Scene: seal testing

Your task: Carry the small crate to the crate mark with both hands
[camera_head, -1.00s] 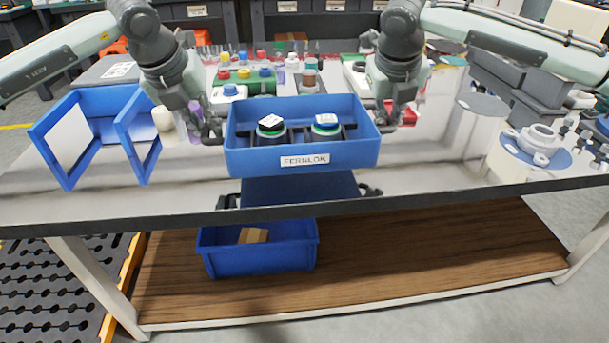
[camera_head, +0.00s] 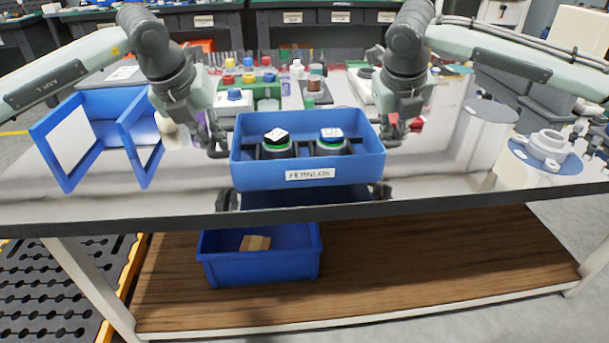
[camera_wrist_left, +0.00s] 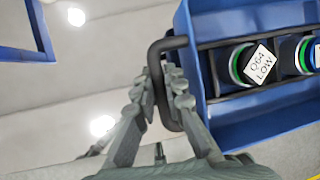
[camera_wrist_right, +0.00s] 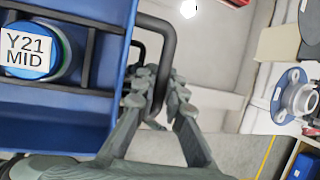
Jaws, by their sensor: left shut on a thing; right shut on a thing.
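My left gripper (camera_head: 217,140) is shut on the crate's left black handle (camera_wrist_left: 157,62). My right gripper (camera_head: 394,130) is shut on its right black handle (camera_wrist_right: 168,45). I cannot make out the crate mark in any view.
A blue open frame (camera_head: 75,145) stands on the table at the left. A green rack (camera_head: 263,90) with coloured caps is behind the crate. A white flanged part (camera_head: 548,146) lies at the right. Another blue bin (camera_head: 262,268) sits on the lower shelf. Tabletop right of the crate is fairly clear.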

